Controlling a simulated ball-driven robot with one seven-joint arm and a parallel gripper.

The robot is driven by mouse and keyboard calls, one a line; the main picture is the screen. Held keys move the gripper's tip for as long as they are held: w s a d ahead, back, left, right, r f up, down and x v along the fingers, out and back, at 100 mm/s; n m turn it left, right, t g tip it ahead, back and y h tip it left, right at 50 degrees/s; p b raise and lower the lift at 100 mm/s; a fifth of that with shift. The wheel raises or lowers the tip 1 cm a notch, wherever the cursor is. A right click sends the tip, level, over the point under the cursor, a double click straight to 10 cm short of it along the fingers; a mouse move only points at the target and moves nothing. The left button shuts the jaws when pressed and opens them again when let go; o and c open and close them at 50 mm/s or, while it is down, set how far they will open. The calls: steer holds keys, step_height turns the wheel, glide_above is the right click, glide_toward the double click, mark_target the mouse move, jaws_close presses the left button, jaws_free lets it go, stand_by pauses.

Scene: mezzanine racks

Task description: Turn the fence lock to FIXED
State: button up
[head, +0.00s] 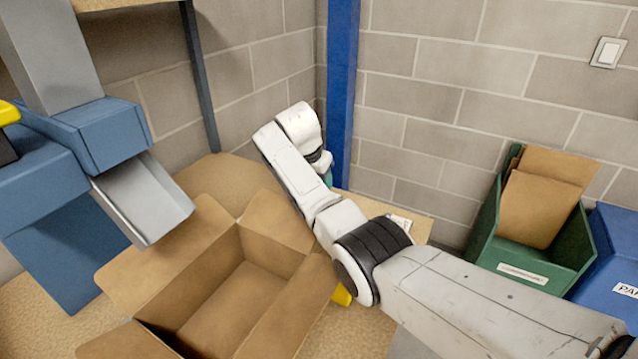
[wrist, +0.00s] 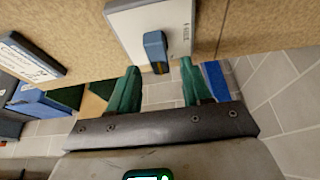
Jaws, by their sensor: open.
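The lock's blue knob (wrist: 155,50) stands on a pale plate (wrist: 128,22) in the wrist view. Small dark lettering runs along the plate's right side, too blurred to read. The knob points roughly up and down the picture, with a dark, orange-marked end toward me. My gripper (wrist: 160,70) is open, its two green fingers apart on either side of the knob's near end and not visibly closed on it. In the head view my arm hides the knob; only a bit of a green finger (head: 328,178) shows.
An open cardboard box (head: 225,300) stands on the tan board left of my arm. A blue machine with a grey chute (head: 145,200) is farther left. A blue post (head: 342,90) rises behind my wrist. Green (head: 530,260) and blue (head: 615,255) bins stand at right.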

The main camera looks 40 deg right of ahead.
steer(key=v, duration=0.8)
steer(key=shift+r, duration=0.35)
steer(key=shift+a, duration=0.1)
